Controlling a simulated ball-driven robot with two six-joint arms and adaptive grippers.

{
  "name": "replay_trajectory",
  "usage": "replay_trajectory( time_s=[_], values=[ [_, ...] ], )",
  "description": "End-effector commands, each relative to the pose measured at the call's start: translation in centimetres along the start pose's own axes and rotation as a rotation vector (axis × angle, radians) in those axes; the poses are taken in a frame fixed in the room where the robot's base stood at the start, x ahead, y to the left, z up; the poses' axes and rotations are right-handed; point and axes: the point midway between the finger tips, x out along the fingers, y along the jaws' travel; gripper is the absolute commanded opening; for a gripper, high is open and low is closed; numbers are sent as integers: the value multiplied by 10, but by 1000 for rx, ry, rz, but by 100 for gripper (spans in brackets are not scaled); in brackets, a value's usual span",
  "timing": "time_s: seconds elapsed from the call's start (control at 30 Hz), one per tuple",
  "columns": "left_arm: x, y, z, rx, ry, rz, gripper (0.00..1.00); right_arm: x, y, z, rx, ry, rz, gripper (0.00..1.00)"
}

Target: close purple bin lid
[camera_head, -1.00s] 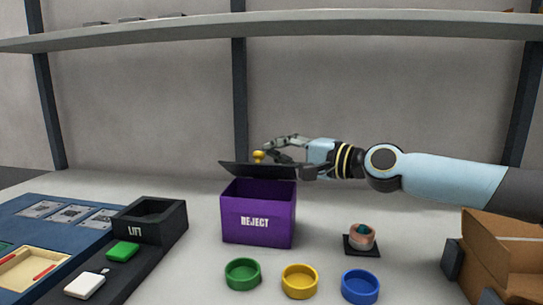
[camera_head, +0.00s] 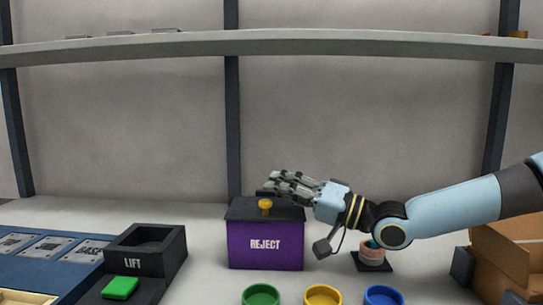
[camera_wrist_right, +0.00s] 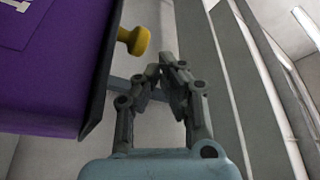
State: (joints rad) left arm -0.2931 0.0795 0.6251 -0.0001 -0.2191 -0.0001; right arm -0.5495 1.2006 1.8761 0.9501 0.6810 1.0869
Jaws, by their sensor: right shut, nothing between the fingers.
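The purple bin (camera_head: 265,252), marked REJECT, stands in the middle of the table. Its dark lid (camera_head: 240,212) lies flat across the top, down on the bin. A yellow knob (camera_head: 265,205) sticks up from the lid. My right gripper (camera_head: 268,184) is shut and empty, just above and behind the lid's right part. In the right wrist view the gripper (camera_wrist_right: 167,72) has its fingertips together, beside the yellow knob (camera_wrist_right: 135,40) and apart from it, with the purple bin (camera_wrist_right: 50,70) at left. My left gripper is not in view.
A black LIFT box (camera_head: 133,264) with a green block (camera_head: 120,288) in front stands at left. Green (camera_head: 261,296), yellow (camera_head: 323,296) and blue (camera_head: 384,296) dishes sit in front. A copper coil (camera_head: 371,255) on a dark base and a cardboard box (camera_head: 505,250) are at right.

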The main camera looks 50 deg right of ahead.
Motion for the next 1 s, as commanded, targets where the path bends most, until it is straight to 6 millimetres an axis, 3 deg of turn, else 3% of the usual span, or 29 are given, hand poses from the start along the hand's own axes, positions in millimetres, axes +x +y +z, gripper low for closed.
replay_trajectory(
  time_s=[0.17, 0.5, 1.0],
  values=[
    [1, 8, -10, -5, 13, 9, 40, -5, 3, 7, -10, 0, -4, 0],
    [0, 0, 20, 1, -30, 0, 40, -6, 4, 10, -9, 0, -3, 0],
    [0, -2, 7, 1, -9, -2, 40, -2, 1, 3, -9, -3, -2, 0]
  ],
)
